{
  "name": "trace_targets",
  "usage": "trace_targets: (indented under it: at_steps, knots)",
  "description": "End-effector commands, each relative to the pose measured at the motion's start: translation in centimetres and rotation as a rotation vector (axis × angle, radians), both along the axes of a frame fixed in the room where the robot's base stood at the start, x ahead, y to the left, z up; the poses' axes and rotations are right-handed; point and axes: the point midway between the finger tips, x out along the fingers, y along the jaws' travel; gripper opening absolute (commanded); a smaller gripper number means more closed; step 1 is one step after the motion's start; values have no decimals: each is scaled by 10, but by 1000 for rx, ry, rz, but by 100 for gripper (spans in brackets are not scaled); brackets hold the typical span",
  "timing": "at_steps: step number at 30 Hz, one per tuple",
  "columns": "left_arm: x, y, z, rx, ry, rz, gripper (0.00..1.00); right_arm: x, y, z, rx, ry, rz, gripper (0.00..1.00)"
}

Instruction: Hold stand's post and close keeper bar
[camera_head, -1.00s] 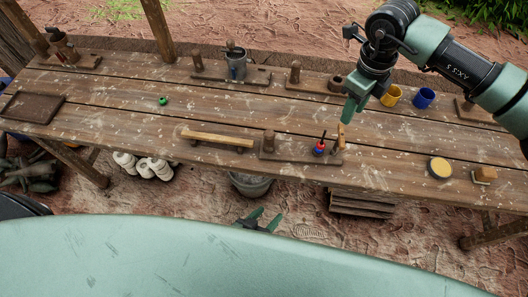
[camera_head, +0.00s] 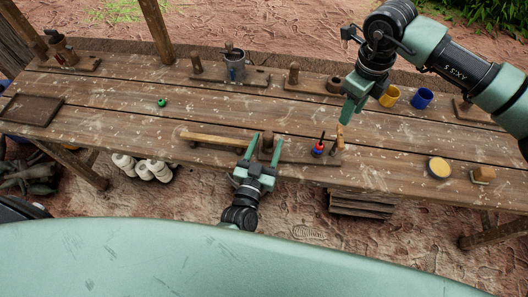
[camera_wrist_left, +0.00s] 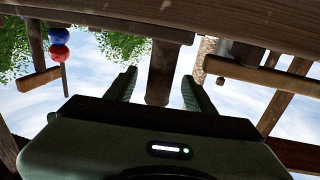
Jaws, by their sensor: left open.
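The stand (camera_head: 295,157) is a flat wooden base at the bench's front edge with an upright wooden post (camera_head: 267,145). A rod with red and blue balls (camera_head: 318,149) and a light wooden piece, perhaps the keeper bar (camera_head: 340,137), are at its right end. My left gripper (camera_head: 266,138) is open, one finger on each side of the post. In the left wrist view the post (camera_wrist_left: 162,72) shows between the spread fingers; contact is not visible. My right gripper (camera_head: 349,110) is just above the light piece; its finger gap is not clear.
A long light wooden bar (camera_head: 215,140) lies left of the post. A yellow-topped round tin (camera_head: 439,168) and a small block (camera_head: 483,175) are at right. Yellow (camera_head: 390,96) and blue (camera_head: 422,98) cups stand behind. The bench middle is clear around a green ball (camera_head: 162,102).

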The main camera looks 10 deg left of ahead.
Motion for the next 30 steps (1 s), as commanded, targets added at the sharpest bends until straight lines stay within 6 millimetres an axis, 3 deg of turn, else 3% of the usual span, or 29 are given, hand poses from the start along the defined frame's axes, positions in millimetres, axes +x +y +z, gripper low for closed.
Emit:
trace_targets:
  at_steps: [3, 9, 19, 20, 25, 30]
  knots:
    - [20, -2, 1, 0, -1, -1, 54, 0, 0, 0, 0, 0, 0, 36]
    - [39, -3, 0, 1, 1, -1, 54, 0, 0, 0, 0, 0, 0, 36]
    - [43, -4, 0, 0, 1, -1, 54, 0, 0, 0, 0, 0, 0, 36]
    - [43, -4, 0, 0, 1, -1, 51, 0, 0, 0, 0, 0, 0, 36]
    - [43, -4, 0, -1, 1, -2, 4, 0, 0, 0, 0, 0, 0, 36]
    - [43, -4, 0, -1, 1, -2, 0, 0, 0, 0, 0, 0, 0, 36]
